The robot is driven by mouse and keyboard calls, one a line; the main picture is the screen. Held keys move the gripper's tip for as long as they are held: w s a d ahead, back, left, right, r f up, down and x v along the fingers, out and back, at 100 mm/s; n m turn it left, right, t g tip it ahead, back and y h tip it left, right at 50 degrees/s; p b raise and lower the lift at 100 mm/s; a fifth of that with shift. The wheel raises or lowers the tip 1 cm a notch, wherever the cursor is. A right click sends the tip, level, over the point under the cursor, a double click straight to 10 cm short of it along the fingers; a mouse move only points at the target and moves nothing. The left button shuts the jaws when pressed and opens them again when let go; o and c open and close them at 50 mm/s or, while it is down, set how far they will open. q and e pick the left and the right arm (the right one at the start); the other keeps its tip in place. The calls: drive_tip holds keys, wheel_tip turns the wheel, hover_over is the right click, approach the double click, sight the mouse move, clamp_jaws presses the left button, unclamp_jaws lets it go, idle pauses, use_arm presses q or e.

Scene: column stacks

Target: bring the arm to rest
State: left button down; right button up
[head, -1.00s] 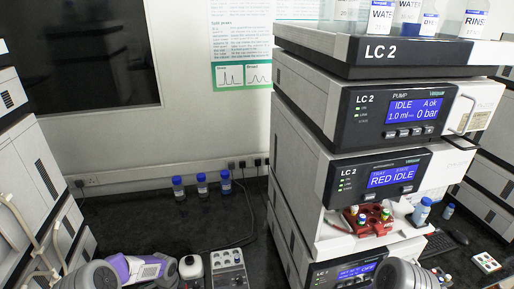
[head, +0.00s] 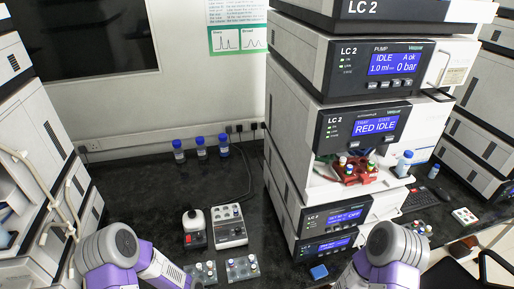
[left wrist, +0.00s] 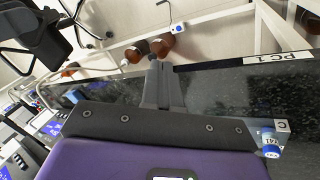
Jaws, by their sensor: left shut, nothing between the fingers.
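My left arm (head: 112,250), grey and purple, stands at the lower left of the head view, and its gripper is below the frame there. In the left wrist view my left gripper (left wrist: 156,68) has its fingers together, with nothing between them. The fingers stick out near a dark speckled bench edge (left wrist: 225,90); I cannot tell whether they are clear of it. My right arm (head: 393,250) shows at the lower right of the head view; its gripper is out of sight.
The LC 2 stack (head: 300,130) stands right of centre, with a red rack (head: 355,170) in its open bay. A grey block with wells (head: 229,226), vial trays (head: 243,268) and blue-capped bottles (head: 201,148) stand on the bench. Another instrument stack (head: 40,130) stands left.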

use_arm(q)
drive_tip(key=s+d+n, duration=0.2)
drive_tip(key=s+n, duration=0.5)
drive_tip(key=s, duration=0.2)
wheel_tip(320, 180, down, 8)
drive_tip(key=b, duration=0.7)
drive_tip(key=shift+w+r+m+b, duration=0.2)
drive_tip(key=shift+w+m+b, duration=0.1)
drive_tip(key=shift+w+b, duration=0.15)
drive_tip(key=shift+a, duration=0.1)
drive_tip(key=shift+a, duration=0.1)
